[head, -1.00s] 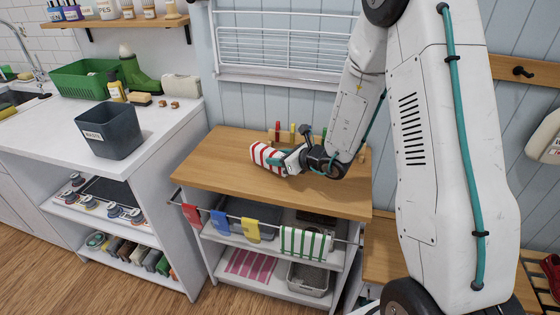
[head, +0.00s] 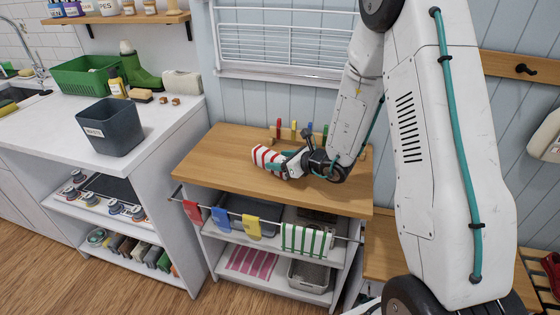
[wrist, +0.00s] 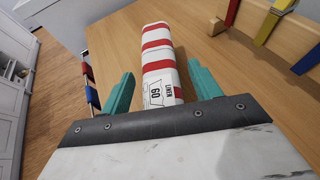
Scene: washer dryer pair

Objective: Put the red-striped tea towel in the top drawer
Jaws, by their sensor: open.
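The red-striped tea towel (head: 266,159) is a white roll with red bands and a "LINEN 60" label, lying on the wooden top of the cart. My gripper (head: 283,163) is low over the wooden top at the towel's near end. In the wrist view the towel (wrist: 158,65) lies between the two teal fingers of my gripper (wrist: 160,92), which are spread with a gap on each side. No top drawer can be made out in either view.
The wooden cart top (head: 215,160) is mostly bare, with coloured pegs (head: 294,130) at its back. A front rail carries coloured cloths and a green-striped towel (head: 303,240). A dark waste bin (head: 112,128) stands on the white counter (head: 55,130) at left.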

